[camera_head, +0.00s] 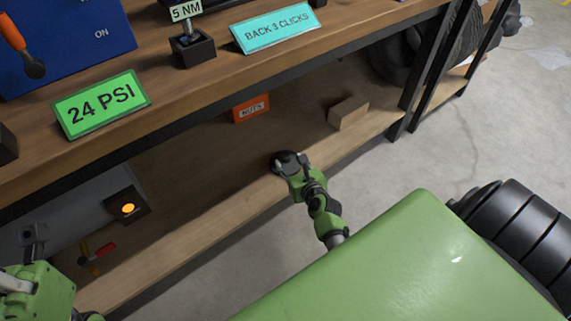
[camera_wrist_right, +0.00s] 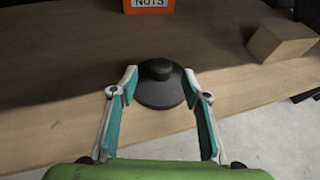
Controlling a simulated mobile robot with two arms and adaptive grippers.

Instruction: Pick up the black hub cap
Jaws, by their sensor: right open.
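The black hub cap (camera_wrist_right: 160,88) lies on the lower wooden shelf, near its front edge. It is a round dark disc with a raised knob in the middle. In the head view the hub cap (camera_head: 284,158) is partly covered by my right gripper (camera_head: 291,164). In the right wrist view my right gripper (camera_wrist_right: 160,100) is open, with one teal-padded finger on each side of the hub cap. I cannot tell whether the fingers touch it.
On the lower shelf (camera_head: 190,215) stand an orange NUTS box (camera_head: 251,108) and a wooden block (camera_head: 348,113), both behind the hub cap. The upper shelf (camera_head: 200,85) overhangs the back. A red-handled tool (camera_head: 97,256) lies at the left. Shelf around the hub cap is clear.

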